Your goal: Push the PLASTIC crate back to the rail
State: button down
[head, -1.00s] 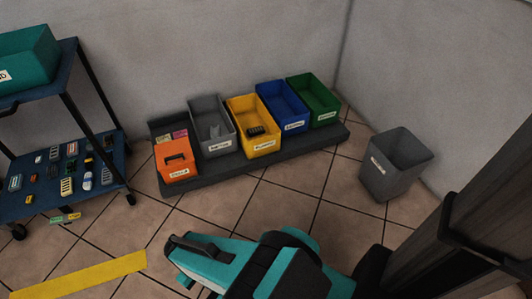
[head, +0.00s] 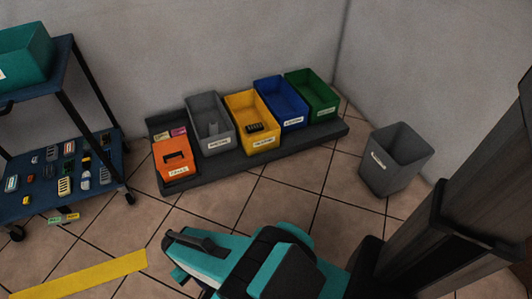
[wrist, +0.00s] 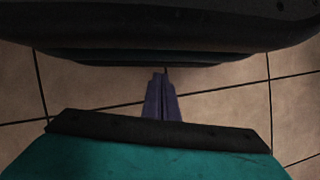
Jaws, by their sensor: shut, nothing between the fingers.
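Several labelled crates stand in a row on a dark low platform (head: 240,168) against the wall: orange (head: 176,170), grey (head: 222,142), yellow (head: 262,143), blue (head: 293,122) and green (head: 321,112). The labels are too small to read surely, so I cannot tell which is PLASTIC. The orange one is also far forward. My gripper shows in the wrist view (wrist: 161,96), shut and empty over floor tiles. In the head view my arm is in front of the platform, apart from the crates.
A grey bin (head: 392,172) stands on the floor to the right. A blue cart (head: 60,190) with small items and a teal box (head: 22,58) is at left. A yellow floor stripe (head: 85,275) lies front left. Tiles between arm and platform are clear.

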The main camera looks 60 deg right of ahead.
jog(key=w+d+f+m+t+y+b, duration=0.2)
jog(key=w+f+m+t+y, duration=0.15)
jog(key=w+m, duration=0.3)
jog(key=w+d+f+m+t+y+b, duration=0.2)
jog(key=w+m+t+y+b, duration=0.15)
jog(key=w+m, duration=0.35)
jog(key=w+d+m+t+h+b, duration=0.15)
jog(key=w+d+m+t, duration=0.3)
jog(key=d, duration=0.55)
jog(key=w+d+m+t+h+b, duration=0.15)
jog(key=w+d+m+t, duration=0.3)
jog(key=d, duration=0.45)
jog(key=s+d+r+m+t+h+b, duration=0.15)
jog(key=d+m+h, duration=0.3)
jog(key=d, duration=0.75)
jog(key=s+d+m+t+h+b, duration=0.25)
jog(key=d+m, duration=0.35)
jog(key=d, duration=0.6)
jog(key=s+d+m+h+b, duration=0.1)
jog(key=s+d+m+h, duration=0.7)
jog(key=s+d, duration=0.6)
jog(key=d, duration=0.3)
jog(key=shift+s+d+m+g+h+b, duration=0.15)
jog(key=shift+d+m+g+h+b, duration=0.1)
jog(key=shift+m+g+h+b, duration=0.15)
